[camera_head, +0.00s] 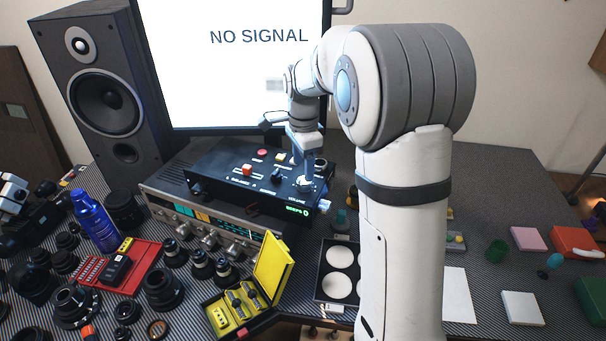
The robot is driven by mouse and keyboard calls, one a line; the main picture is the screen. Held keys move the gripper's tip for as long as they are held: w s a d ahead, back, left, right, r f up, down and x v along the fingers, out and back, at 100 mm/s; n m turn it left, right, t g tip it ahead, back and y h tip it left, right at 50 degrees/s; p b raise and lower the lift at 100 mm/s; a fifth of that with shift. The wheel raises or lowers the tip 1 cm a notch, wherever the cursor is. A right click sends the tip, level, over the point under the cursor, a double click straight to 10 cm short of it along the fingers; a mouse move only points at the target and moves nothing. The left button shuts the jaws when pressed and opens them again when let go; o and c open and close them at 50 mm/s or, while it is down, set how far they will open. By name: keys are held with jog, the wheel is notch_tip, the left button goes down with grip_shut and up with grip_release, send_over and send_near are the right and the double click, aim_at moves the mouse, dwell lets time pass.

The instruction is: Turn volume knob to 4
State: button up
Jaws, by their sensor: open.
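A black control box (230,181) lies on top of a silver receiver in front of the screen. It carries red buttons, small dark knobs and a green-lit display (297,211) near its right front corner. The display's text is small and seems to end in 0. My gripper (305,184) is over the right end of the box, pointing down, with its fingers at a round knob there, taken to be the volume knob (304,188). The fingers partly hide this knob and its pointer. I cannot tell whether they touch it. My gripper is open.
A tall speaker (104,100) and a "NO SIGNAL" screen (230,60) stand behind. The silver receiver (215,235) supports the box. Lenses, a blue bottle (96,222) and an open yellow case (240,300) crowd the front left. My arm hides part of the table's right side.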

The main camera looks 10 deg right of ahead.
aim_at(303, 180)
jog(key=shift+r, duration=1.7)
jog(key=shift+s, duration=0.1)
jog(key=s+f+n+t, duration=0.1)
jog(key=s+n+t, duration=0.1)
jog(key=s+n, duration=1.4)
jog(key=s, duration=1)
jog(key=shift+d+t, duration=0.25)
jog(key=shift+t, duration=0.15)
